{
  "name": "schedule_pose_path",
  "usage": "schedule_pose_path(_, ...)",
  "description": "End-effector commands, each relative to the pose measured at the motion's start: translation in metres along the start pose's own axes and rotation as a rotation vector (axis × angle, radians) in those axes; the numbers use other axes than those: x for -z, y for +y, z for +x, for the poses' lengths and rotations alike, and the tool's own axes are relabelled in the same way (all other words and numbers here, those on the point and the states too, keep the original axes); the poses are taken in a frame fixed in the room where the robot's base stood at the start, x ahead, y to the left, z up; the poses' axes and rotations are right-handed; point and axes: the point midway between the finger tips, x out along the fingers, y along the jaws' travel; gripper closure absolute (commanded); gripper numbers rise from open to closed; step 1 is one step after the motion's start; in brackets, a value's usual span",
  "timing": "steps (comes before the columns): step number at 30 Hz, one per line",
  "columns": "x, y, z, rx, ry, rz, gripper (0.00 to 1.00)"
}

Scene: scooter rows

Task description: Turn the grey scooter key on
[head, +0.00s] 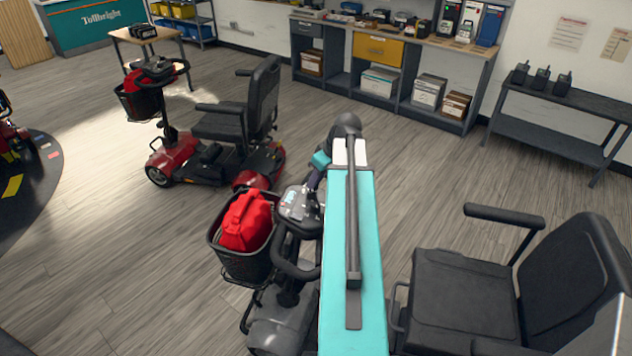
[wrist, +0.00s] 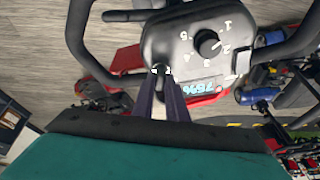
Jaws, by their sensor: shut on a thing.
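The grey scooter (head: 285,330) stands at the front, its dark control console (head: 300,203) partly behind my teal arm. In the wrist view the console (wrist: 195,45) fills the upper middle, with a numbered speed dial (wrist: 208,43) and a small blue display (wrist: 200,88) that shows a percentage, partly covered by a finger. My gripper (wrist: 161,78) is at the console's lower left edge, its two dark fingers shut on the key (wrist: 160,69). The fingers hide most of the key, and its angle is hard to tell.
A red bag sits in the scooter's front basket (head: 232,262). The black seat (head: 465,300) and armrest (head: 505,216) are to the right of my arm. A red scooter (head: 200,160) stands behind left. Shelves (head: 385,80) line the back wall.

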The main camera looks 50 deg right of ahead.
Motion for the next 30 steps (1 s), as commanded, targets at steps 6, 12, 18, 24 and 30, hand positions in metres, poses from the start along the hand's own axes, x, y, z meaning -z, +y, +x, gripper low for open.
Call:
schedule_pose_path(6, -0.001, -0.0006, -0.0001, -0.025, -0.003, 0.091, 1.0)
schedule_pose_path(12, -0.0006, -0.0004, -0.0002, -0.034, -0.002, 0.125, 1.0)
schedule_pose_path(18, -0.0005, -0.0003, -0.0003, -0.035, -0.002, 0.129, 1.0)
schedule_pose_path(24, -0.0004, -0.0003, -0.0002, -0.035, -0.002, 0.129, 0.82)
schedule_pose_path(30, -0.0001, -0.0005, -0.0001, -0.034, -0.001, 0.128, 0.69)
